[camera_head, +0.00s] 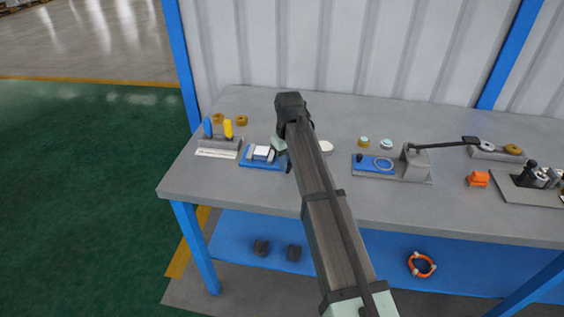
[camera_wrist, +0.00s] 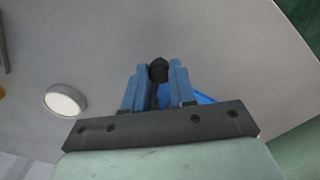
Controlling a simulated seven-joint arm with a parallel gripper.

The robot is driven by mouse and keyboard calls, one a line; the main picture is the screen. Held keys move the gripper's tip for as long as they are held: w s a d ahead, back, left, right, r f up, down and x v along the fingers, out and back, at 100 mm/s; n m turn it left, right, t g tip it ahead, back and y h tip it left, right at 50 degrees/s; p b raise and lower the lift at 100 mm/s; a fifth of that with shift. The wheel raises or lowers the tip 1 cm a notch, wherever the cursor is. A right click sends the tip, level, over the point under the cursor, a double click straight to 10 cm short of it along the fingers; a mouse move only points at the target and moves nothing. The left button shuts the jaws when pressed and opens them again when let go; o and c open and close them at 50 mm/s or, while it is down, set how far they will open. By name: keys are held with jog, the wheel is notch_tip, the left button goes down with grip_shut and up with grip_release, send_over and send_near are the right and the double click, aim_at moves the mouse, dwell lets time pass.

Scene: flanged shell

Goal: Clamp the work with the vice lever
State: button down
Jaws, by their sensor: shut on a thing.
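The vice (camera_head: 247,163) is a small blue block with a white and dark top, at the left-middle of the bench. My gripper (camera_head: 287,158) points down just at its right side; the arm hides part of this area. In the wrist view, my gripper (camera_wrist: 158,75) has its blue fingers shut on a round black knob (camera_wrist: 158,68), which appears to be the vice lever's end. A blue piece (camera_wrist: 203,98), likely part of the vice, shows just behind the right finger. The rest of the lever is hidden.
A white disc (camera_head: 326,147) lies right of my gripper and also shows in the wrist view (camera_wrist: 65,100). A rack with blue and yellow handles (camera_head: 217,152) stands to the left. A grey block with a long dark lever (camera_head: 440,145) and an orange block (camera_head: 478,179) are farther right.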

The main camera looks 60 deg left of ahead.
jog(key=w+n, duration=0.2)
jog(key=n, duration=0.1)
jog(key=shift+w+d, duration=0.1)
jog(key=shift+d, duration=0.25)
jog(key=w+n, duration=0.2)
jog(key=shift+n, duration=0.3)
jog(key=w+n, duration=0.1)
jog(key=n, duration=0.1)
jog(key=shift+w+a+n, duration=0.1)
jog(key=shift+w+n, duration=0.2)
jog(key=shift+w, duration=0.1)
jog(key=shift+w+a+n, duration=0.2)
jog(key=shift+w+n, duration=0.25)
jog(key=shift+n, duration=0.2)
jog(key=shift+w+a+n, duration=0.15)
jog(key=shift+w+n, duration=0.3)
jog(key=shift+n, duration=0.2)
jog(key=c, duration=0.9)
grip_release()
jog(key=shift+r, duration=0.1)
